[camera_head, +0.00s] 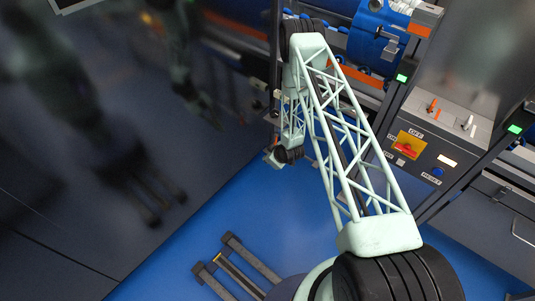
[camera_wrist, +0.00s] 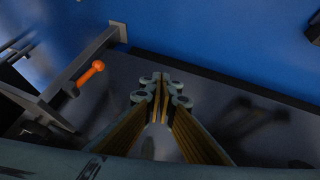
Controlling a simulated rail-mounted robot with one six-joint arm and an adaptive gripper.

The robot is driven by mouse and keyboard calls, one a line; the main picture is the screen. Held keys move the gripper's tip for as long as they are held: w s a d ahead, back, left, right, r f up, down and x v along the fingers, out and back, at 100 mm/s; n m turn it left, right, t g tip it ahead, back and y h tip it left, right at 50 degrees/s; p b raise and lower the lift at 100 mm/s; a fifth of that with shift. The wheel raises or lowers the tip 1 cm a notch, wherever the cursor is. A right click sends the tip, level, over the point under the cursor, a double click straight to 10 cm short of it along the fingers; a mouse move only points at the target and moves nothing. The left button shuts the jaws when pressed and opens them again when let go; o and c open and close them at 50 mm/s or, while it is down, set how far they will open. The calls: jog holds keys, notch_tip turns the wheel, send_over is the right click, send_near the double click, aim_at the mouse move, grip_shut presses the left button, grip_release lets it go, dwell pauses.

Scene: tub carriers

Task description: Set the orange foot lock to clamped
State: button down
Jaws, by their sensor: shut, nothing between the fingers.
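The orange foot lock (camera_wrist: 91,73) shows in the wrist view at upper left. It is a short lever with a round orange knob, beside a grey frame (camera_wrist: 95,50). Whether it is clamped or released I cannot tell. My gripper (camera_wrist: 162,88) is shut and empty, its fingertips together to the right of the lever and apart from it. In the head view my arm reaches down beside the machine, and I cannot make out the foot lock there.
In the head view a control panel (camera_head: 419,154) with a red and yellow switch (camera_head: 407,146) stands right of my arm. A blue drum (camera_head: 377,38) sits at the top. A glossy dark wall (camera_head: 70,200) is on the left.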

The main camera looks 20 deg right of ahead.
jog(key=shift+s+a+r, duration=0.1)
jog(key=shift+s+a, duration=0.25)
jog(key=shift+s, duration=0.35)
